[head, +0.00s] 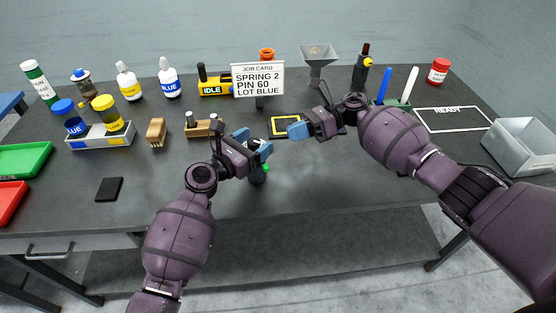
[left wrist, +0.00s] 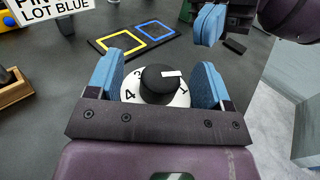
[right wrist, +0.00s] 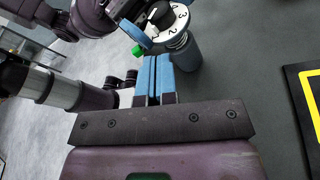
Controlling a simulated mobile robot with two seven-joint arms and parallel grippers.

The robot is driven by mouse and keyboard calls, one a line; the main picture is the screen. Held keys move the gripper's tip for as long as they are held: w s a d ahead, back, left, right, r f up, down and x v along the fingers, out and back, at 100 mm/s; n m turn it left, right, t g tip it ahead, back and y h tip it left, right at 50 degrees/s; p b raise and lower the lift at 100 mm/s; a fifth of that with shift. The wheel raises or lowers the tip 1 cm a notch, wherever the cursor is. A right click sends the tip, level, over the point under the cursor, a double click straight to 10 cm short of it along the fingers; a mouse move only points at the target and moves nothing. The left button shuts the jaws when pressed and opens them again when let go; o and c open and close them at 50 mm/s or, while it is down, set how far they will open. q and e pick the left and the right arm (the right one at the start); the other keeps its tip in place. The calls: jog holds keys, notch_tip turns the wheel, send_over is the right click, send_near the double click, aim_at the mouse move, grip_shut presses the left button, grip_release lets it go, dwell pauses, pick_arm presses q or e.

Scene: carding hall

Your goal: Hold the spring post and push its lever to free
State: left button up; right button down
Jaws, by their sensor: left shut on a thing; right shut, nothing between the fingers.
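The spring post (head: 259,174) is a dark grey cylinder near the table's front middle. The left wrist view shows its black knob (left wrist: 158,84) and white numbered dial (left wrist: 130,92). My left gripper (head: 257,144) is shut on the post's top, a blue finger on each side of the dial. The right wrist view shows the post body (right wrist: 186,53), a spring under the dial and the lever's green tip (right wrist: 138,50). My right gripper (head: 297,131) is shut and empty, right of the post; its fingertips (right wrist: 158,58) appear near the green tip, contact unclear.
The job card (head: 258,79) reads SPRING 2, PIN 60, LOT BLUE. A mat with yellow and blue squares (left wrist: 134,38) lies behind the post. The front table area is mostly clear.

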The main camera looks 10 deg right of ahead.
jog(key=d+n+g+h, duration=0.1)
jog(key=d+n+g, duration=0.1)
jog(key=d+n, duration=0.4)
jog(key=shift+s+d+f+h, duration=0.3)
jog(key=shift+s+d+h, duration=0.1)
jog(key=shift+d, duration=0.3)
send_near(268, 167)
jog(key=a+f, duration=0.1)
jog(key=a, duration=0.1)
jog(key=s+a+f, duration=0.1)
jog(key=a+f, duration=0.1)
jog(key=shift+a+f, duration=0.15)
jog(key=shift+a, duration=0.1)
jog(key=shift+s+a, duration=0.3)
jog(key=shift+a, duration=0.6)
jog(key=shift+s+a, duration=0.65)
jog(key=shift+a, duration=0.05)
jog(key=shift+w+d, duration=0.1)
jog(key=shift+w, duration=0.05)
